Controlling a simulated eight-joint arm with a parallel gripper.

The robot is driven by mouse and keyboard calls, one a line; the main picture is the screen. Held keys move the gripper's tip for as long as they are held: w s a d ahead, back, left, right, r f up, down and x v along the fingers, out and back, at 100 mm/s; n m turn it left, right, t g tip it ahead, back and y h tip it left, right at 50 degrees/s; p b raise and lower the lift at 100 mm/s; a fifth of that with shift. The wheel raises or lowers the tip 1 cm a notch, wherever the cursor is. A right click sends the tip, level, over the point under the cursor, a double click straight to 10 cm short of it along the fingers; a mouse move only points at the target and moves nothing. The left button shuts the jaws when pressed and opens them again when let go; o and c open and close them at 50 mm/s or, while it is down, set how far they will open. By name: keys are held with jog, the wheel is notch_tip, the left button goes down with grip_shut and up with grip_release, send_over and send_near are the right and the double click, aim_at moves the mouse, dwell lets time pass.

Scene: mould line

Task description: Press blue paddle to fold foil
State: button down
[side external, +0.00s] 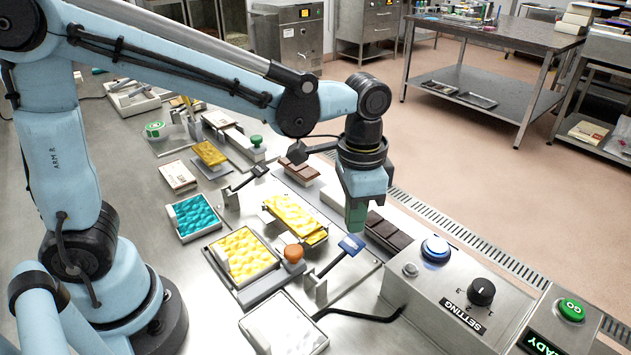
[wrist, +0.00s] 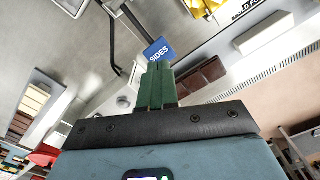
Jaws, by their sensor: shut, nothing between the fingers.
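The blue paddle (side external: 351,244) sits on the end of a thin lever beside the chocolate line. In the wrist view the paddle (wrist: 159,51) reads "SIDES". My gripper (side external: 355,226) points down with its green fingers just above and beside the paddle. In the wrist view the closed, empty fingers of my gripper (wrist: 156,72) overlap the paddle's lower edge; I cannot tell whether they touch it. Gold foil (side external: 294,216) lies crinkled on the line, left of the paddle. A dark chocolate bar (side external: 387,232) lies behind my fingers, unwrapped.
An orange knob (side external: 293,253) stands close left of the paddle. A control box (side external: 437,290) with a lit blue button (side external: 435,248) and a setting dial (side external: 481,291) is at right. A green button (side external: 572,309) sits beyond it. Trays of yellow sheets (side external: 241,254) and teal sheets (side external: 194,215) are at left.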

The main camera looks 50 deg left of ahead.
jog(key=shift+r, duration=1.25)
jog(key=shift+s+a+r, duration=0.1)
jog(key=shift+a, duration=0.15)
jog(key=s+a+n+t, duration=0.5)
jog(key=a+n+t, duration=0.1)
jog(key=a, duration=0.6)
jog(key=shift+s+r+t, duration=0.15)
jog(key=shift+t, duration=0.45)
